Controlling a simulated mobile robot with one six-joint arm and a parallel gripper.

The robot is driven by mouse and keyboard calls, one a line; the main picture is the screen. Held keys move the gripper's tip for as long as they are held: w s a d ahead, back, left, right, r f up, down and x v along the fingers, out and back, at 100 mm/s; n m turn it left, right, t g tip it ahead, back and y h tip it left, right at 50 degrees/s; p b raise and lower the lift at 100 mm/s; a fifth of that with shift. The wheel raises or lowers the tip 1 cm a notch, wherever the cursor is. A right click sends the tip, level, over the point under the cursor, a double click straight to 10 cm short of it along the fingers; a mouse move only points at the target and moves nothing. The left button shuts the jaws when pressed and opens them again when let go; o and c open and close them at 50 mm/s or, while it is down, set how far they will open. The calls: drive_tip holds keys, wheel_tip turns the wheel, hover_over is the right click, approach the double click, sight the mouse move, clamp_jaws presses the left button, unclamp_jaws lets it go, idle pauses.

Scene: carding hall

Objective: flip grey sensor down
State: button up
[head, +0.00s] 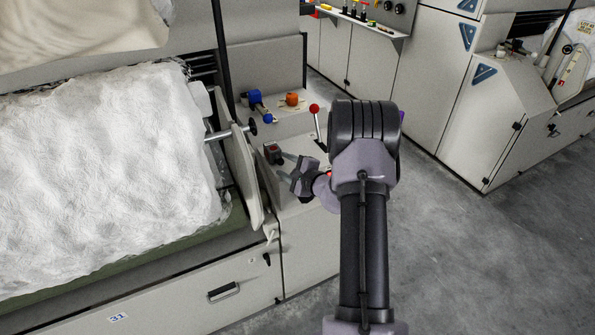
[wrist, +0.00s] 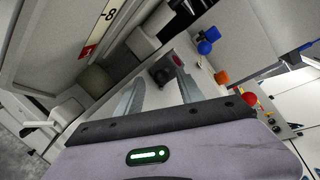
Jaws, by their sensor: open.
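A small dark grey box with a red patch, which looks like the sensor (head: 272,153), sits on the sloped light panel at the end of the machine. It also shows in the wrist view as a dark block (wrist: 160,75) just beyond my fingertips, between their lines. I cannot tell exactly how it is tilted. My gripper (head: 284,164) is open and empty, close to the sensor on its right side in the head view. In the wrist view, my two grey fingers (wrist: 157,85) stand apart with a gap between them and the block.
A red-knobbed lever (head: 315,109) stands upright near my arm. An orange knob (head: 292,99) and a blue fitting (head: 255,97) sit on the ledge behind. A white fibre roll (head: 110,160) lies left. Grey floor (head: 470,250) is clear on the right.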

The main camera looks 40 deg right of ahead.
drive_tip(key=p+v, duration=0.3)
drive_tip(key=v, duration=1.3)
drive_tip(key=shift+s, duration=0.2)
